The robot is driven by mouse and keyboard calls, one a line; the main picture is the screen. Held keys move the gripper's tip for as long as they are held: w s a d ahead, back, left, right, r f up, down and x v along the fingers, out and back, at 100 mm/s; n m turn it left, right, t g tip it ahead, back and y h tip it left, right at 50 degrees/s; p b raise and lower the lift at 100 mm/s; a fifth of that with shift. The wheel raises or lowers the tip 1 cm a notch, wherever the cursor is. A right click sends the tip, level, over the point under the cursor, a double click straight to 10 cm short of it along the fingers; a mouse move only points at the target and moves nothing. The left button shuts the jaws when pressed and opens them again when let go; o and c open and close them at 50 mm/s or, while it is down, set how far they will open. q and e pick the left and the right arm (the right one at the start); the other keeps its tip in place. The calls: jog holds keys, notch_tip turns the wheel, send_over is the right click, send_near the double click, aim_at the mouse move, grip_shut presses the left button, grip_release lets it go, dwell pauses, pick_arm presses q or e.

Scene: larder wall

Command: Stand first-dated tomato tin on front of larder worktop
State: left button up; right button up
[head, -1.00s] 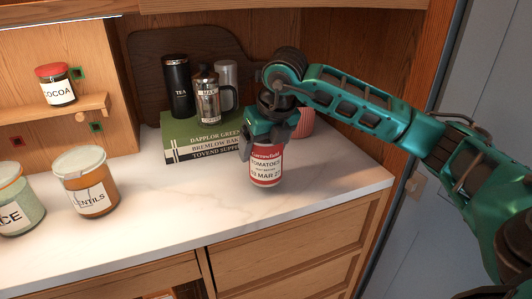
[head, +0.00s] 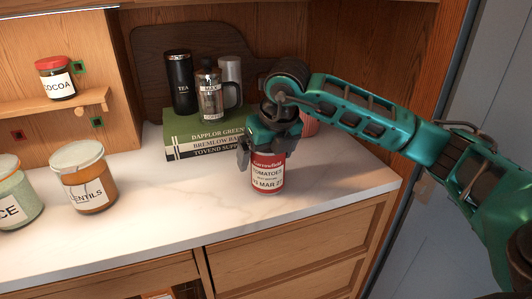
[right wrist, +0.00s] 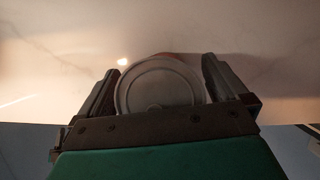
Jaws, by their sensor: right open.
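The tomato tin (head: 268,176) stands upright on the pale marble worktop (head: 215,215), near its front edge. Its red and white label reads TOMATOES with a date that looks like 13 MAR, the last part hard to read. My right gripper (head: 264,152) is directly above the tin with its jaws open around the top. In the right wrist view the tin's round metal lid (right wrist: 160,88) lies between the two open fingers, with a slight gap beside each. My left gripper is not in view.
Green books (head: 200,138) behind the tin carry a black tea canister (head: 180,85), a glass coffee jar (head: 210,95) and a light cylinder. A pink ribbed pot (head: 310,124) is behind my gripper. A lentils jar (head: 84,180) stands left. Worktop between lentils and tin is clear.

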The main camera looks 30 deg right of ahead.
jog(key=shift+r, duration=0.25)
jog(key=p+v, duration=0.1)
jog(key=v, duration=1)
jog(key=shift+s+r, duration=0.25)
jog(key=shift+r, duration=0.1)
jog(key=shift+a+f, duration=0.1)
